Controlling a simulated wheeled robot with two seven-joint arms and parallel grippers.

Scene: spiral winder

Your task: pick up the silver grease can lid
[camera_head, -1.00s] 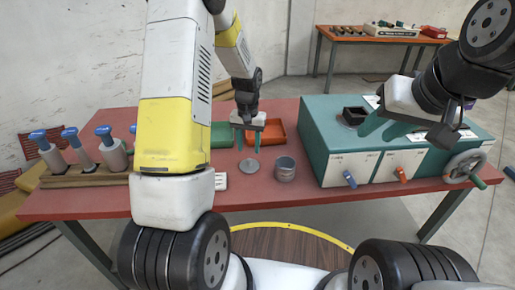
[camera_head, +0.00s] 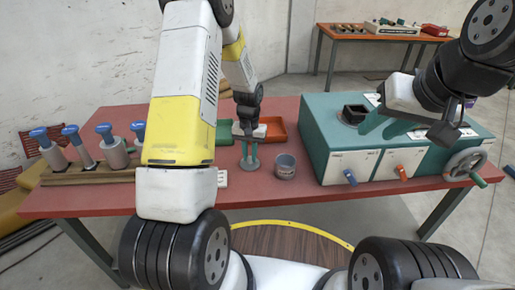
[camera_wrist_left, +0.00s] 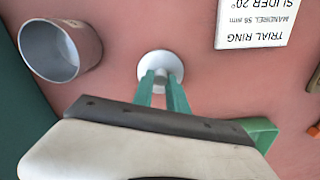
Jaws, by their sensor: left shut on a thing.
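The silver grease can lid (camera_head: 250,164) is a small round disc with a knob, on the red table left of the grease can. My left gripper (camera_head: 250,156) points down over it, its green fingers closed on the knob. In the left wrist view the lid (camera_wrist_left: 160,62) shows beyond the fingertips of the gripper (camera_wrist_left: 162,82). I cannot tell whether the lid still touches the table. The open grey grease can (camera_head: 285,168) stands just right of it, and also shows in the left wrist view (camera_wrist_left: 60,50). My right gripper (camera_head: 395,125) hangs above the teal machine, fingers apart.
The teal machine (camera_head: 345,168) with levers and a handwheel fills the table's right side. A wooden rack (camera_head: 90,176) with blue-topped tools is at the left. Green and orange trays (camera_head: 279,128) lie behind the gripper. A white label card (camera_wrist_left: 255,22) lies near the lid.

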